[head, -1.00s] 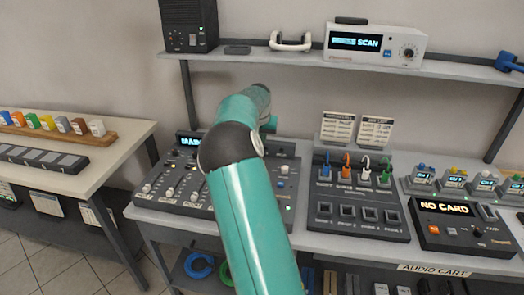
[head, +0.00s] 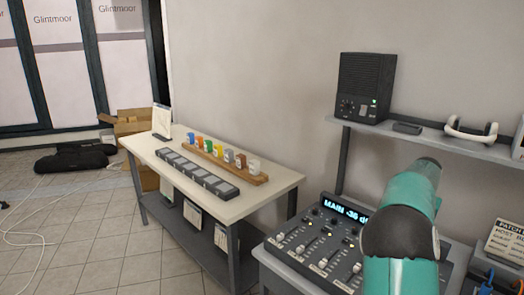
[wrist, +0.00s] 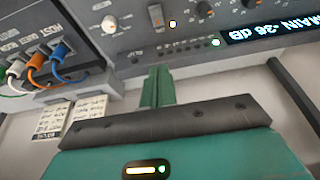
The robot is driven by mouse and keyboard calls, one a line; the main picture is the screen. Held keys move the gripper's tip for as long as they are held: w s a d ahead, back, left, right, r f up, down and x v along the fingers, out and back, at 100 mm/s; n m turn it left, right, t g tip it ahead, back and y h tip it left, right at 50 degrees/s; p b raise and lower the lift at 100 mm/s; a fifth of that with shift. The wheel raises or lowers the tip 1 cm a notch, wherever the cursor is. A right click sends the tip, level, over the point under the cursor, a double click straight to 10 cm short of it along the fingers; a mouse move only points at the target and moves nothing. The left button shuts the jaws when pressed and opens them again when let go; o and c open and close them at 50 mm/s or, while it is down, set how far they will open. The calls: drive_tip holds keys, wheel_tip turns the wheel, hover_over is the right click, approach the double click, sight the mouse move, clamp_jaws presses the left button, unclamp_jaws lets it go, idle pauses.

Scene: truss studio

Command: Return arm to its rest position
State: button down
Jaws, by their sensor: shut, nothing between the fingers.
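My teal arm (head: 400,235) rises at the lower right of the head view, in front of the mixing console (head: 318,240). The arm's far end hides my gripper there. In the wrist view my gripper (wrist: 157,88) shows its green fingers closed together with nothing between them. The console (wrist: 185,25) fills the top of that view, turned over, with its lit "MAIN -36 dB" display. The fingers appear apart from it.
A patch panel with plugged cables (wrist: 40,60) is at the wrist view's left.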

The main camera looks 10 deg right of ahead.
drive_tip(key=s+a+r+n+t+y, duration=0.1)
drive_tip(key=s+a+r, duration=0.3)
drive_tip(key=a, duration=0.5)
drive_tip(key=s+a+r+n+y, duration=0.1)
drive_tip(key=s+a+r+n, duration=0.15)
drive_tip(key=s+a, duration=0.4)
drive_tip(key=s+a+r+n+t+y, duration=0.1)
drive_tip(key=s+a+r, duration=0.25)
drive_tip(key=a, duration=0.75)
drive_tip(key=s+a+f+n, duration=0.1)
drive_tip(key=s+a+n, duration=0.2)
drive_tip(key=s+a, duration=0.4)
drive_tip(key=s+a+f+n+t, duration=0.1)
drive_tip(key=s+a+f+n, duration=0.1)
drive_tip(key=s+a, duration=0.6)
drive_tip(key=s+n, duration=0.1)
drive_tip(key=s, duration=0.2)
drive_tip(key=shift+a+f, duration=0.15)
drive_tip(key=shift+a, duration=0.15)
